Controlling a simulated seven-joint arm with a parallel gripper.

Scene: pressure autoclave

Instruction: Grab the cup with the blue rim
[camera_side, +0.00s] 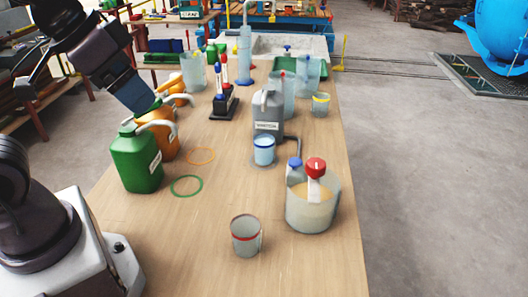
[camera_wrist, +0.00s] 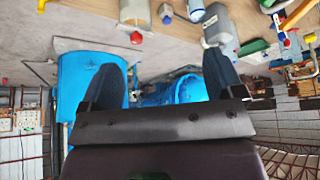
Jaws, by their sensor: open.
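The cup with the blue rim (camera_side: 264,151) stands upright on the wooden table, just in front of the grey jug (camera_side: 268,112) in the side view. It appears small at the top edge of the wrist view (camera_wrist: 195,10), where the scene is upside down. My gripper (camera_wrist: 163,65) is open, with nothing between its two dark blue fingers in the wrist view. In the side view my arm is raised at the upper left, well away from the cup; its fingers are hard to make out there.
A red-rimmed cup (camera_side: 246,237) stands near the front, and a yellow-rimmed cup (camera_side: 320,105) farther back. A large beaker (camera_side: 312,207) holding red- and blue-capped items is right of the blue-rimmed cup. Green (camera_side: 136,163) and orange (camera_side: 160,142) jugs line the left edge.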

